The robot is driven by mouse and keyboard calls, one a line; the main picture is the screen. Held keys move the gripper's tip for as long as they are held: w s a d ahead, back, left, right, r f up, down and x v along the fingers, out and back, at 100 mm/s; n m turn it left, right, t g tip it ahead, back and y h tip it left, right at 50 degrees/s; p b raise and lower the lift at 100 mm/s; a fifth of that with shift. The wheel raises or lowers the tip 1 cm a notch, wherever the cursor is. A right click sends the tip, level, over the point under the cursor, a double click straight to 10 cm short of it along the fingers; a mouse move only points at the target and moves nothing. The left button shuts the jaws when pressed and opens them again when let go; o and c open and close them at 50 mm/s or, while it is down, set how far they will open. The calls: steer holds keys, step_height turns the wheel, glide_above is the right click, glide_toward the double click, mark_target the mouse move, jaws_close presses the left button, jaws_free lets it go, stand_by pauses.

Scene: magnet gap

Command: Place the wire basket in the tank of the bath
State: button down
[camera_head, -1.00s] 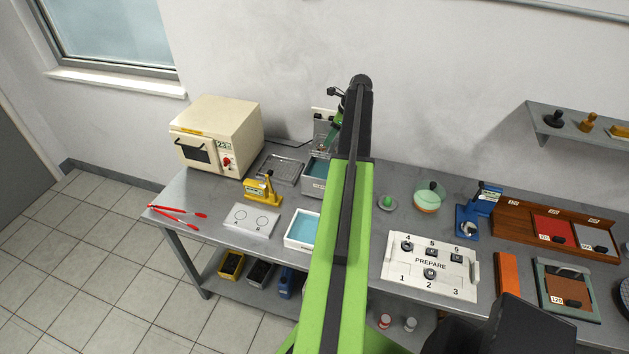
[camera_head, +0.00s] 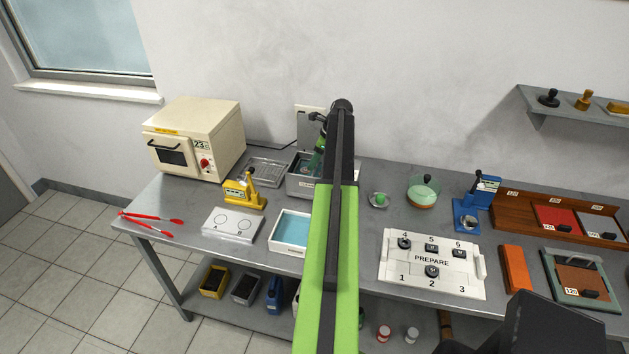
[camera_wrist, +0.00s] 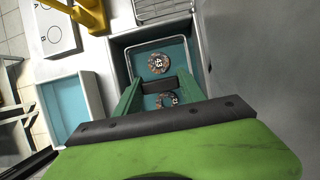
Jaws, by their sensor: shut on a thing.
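My gripper (camera_wrist: 158,87) has green fingers and is shut on the dark handle of the wire basket (camera_wrist: 155,83). The basket holds round, dark-speckled pieces with number labels, one reading 43 (camera_wrist: 159,63). In the wrist view the basket lies within the outline of the tank (camera_wrist: 121,66), a grey-rimmed box with a teal inside. I cannot tell how deep it sits or whether it touches the bottom. In the head view the bath's tank (camera_head: 299,187) stands at the back of the bench, and my arm covers its right part and most of the gripper.
A white tray of blue liquid (camera_head: 272,243) stands in front of the tank. A wire rack tray (camera_head: 265,172) and a yellow device (camera_head: 243,191) are to its left.

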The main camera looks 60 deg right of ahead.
steer(key=shift+f, duration=0.1)
step_height(320, 180, down, 4)
steer(key=b, duration=0.4)
steer(key=shift+r+p, duration=0.2)
steer(key=shift+p, duration=0.1)
steer(key=shift+f, duration=0.25)
steer(key=c, duration=0.7)
jaws_free()
steer(key=shift+r, duration=0.1)
